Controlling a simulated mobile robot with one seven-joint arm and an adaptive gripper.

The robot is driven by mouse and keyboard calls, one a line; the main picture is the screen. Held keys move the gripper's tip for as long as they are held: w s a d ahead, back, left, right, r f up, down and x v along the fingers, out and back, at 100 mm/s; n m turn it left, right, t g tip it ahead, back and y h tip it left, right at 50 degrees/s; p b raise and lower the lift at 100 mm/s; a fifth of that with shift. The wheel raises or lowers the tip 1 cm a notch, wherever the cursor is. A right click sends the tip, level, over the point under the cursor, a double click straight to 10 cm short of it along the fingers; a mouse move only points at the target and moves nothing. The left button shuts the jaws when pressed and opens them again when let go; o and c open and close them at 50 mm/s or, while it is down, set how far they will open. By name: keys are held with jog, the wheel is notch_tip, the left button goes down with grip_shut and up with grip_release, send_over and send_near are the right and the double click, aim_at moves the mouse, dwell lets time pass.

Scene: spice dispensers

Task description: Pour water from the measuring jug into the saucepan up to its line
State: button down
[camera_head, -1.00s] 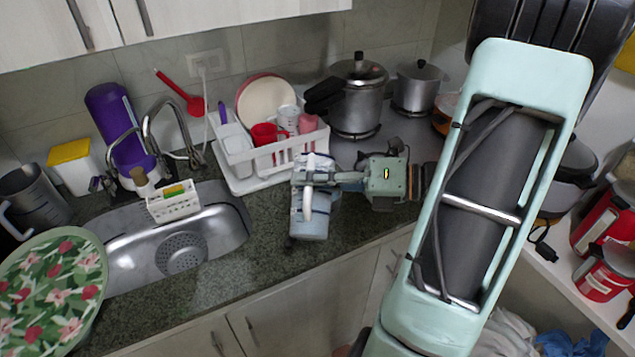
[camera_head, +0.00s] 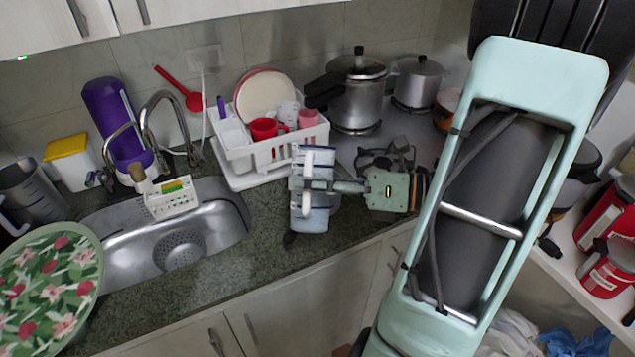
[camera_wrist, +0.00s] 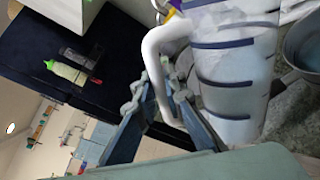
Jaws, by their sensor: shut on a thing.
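The measuring jug (camera_head: 310,219), pale and bluish with a white handle, is in front of the dish rack in the head view. In the wrist view the jug (camera_wrist: 235,72) shows dark blue bands, and its white handle lies between the fingers of my gripper (camera_wrist: 158,106). My gripper (camera_head: 343,187) is shut on the jug and holds it over the counter. The water level is not clear. A grey pan with a round rim (camera_wrist: 306,48), perhaps the saucepan, shows partly beside the jug in the wrist view. In the head view I cannot clearly make out the saucepan or its line.
A white dish rack (camera_head: 272,165) stands behind the jug. A pressure cooker (camera_head: 356,98) and a lidded pot (camera_head: 417,84) are at the back. The sink (camera_head: 205,235) is left, with a floral plate (camera_head: 45,285) and a dark jug (camera_head: 33,190).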

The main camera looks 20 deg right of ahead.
aim_at(304, 213)
jog(key=s+n+b, duration=0.1)
jog(key=s+a+n, duration=0.1)
jog(key=s+a+f+n+b, duration=0.1)
jog(key=shift+s+n+t+b, duration=0.1)
jog(key=shift+n+t+b, duration=0.25)
jog(key=shift+n+t, duration=0.05)
jog(key=shift+r, duration=0.3)
jog(key=shift+f, duration=0.2)
jog(key=shift+s+f+n+b, duration=0.2)
jog(key=shift+f+n+b, duration=0.2)
jog(key=shift+b, duration=0.35)
jog(key=b, duration=0.2)
jog(key=shift+s+a+f+n+t+b, duration=0.1)
jog(key=shift+a+f+n+t+b, duration=0.05)
jog(key=shift+f+n+t+b, duration=0.15)
jog(key=shift+s+f+b, duration=0.1)
jog(key=shift+b, duration=0.85)
